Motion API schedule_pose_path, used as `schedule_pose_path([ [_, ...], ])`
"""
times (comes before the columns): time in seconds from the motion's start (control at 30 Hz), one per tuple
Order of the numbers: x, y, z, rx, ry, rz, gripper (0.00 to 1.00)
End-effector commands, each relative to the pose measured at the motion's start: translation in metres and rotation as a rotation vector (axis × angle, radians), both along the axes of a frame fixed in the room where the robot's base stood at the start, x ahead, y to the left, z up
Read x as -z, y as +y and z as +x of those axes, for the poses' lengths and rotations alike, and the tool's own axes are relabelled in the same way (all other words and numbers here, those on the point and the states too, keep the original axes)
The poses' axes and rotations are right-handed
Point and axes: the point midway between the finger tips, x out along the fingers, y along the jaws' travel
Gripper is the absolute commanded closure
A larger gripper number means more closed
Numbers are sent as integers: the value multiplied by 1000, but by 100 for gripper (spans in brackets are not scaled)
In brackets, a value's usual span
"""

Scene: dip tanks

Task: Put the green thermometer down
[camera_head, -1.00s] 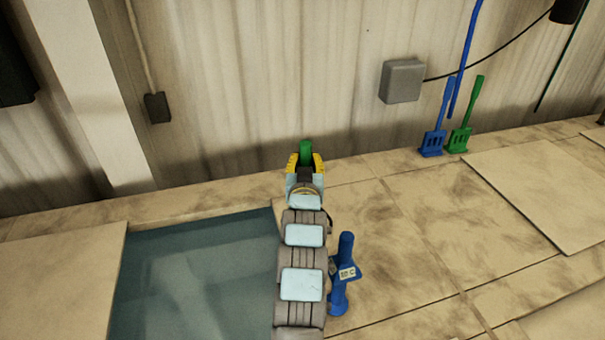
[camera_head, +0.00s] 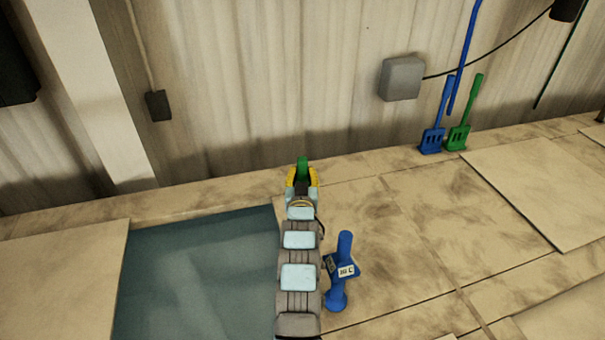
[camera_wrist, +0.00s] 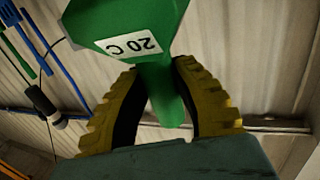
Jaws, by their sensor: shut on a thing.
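The green thermometer (camera_head: 303,163) is in my gripper (camera_head: 302,178) near the wall, beyond the far edge of the tank. In the wrist view, the yellow fingers of my gripper (camera_wrist: 162,100) are shut on the stem of the green thermometer (camera_wrist: 160,72), which carries a white "20 C" label. In the head view, my gripper hides the thermometer's lower part, so I cannot tell whether it touches the ledge. A blue thermometer (camera_head: 337,294) with a white label stands upright to the right of my arm.
An open tank of bluish liquid (camera_head: 200,280) lies left of my arm. Bare tan tiles (camera_head: 400,220) lie to the right. A blue brush (camera_head: 432,140) and a green brush (camera_head: 459,137) stand against the wall. A grey box (camera_head: 402,78) is on the wall.

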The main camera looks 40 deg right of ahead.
Motion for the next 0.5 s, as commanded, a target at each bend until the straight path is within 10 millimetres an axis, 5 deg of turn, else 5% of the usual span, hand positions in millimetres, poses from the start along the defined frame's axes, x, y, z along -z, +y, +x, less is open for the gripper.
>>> schedule_pose_path([
  [0.43,7,0,0,0,-5,-3,100],
  [0.47,7,0,0,0,-4,-3,67],
  [0.5,6,0,0,0,-4,-2,55],
])
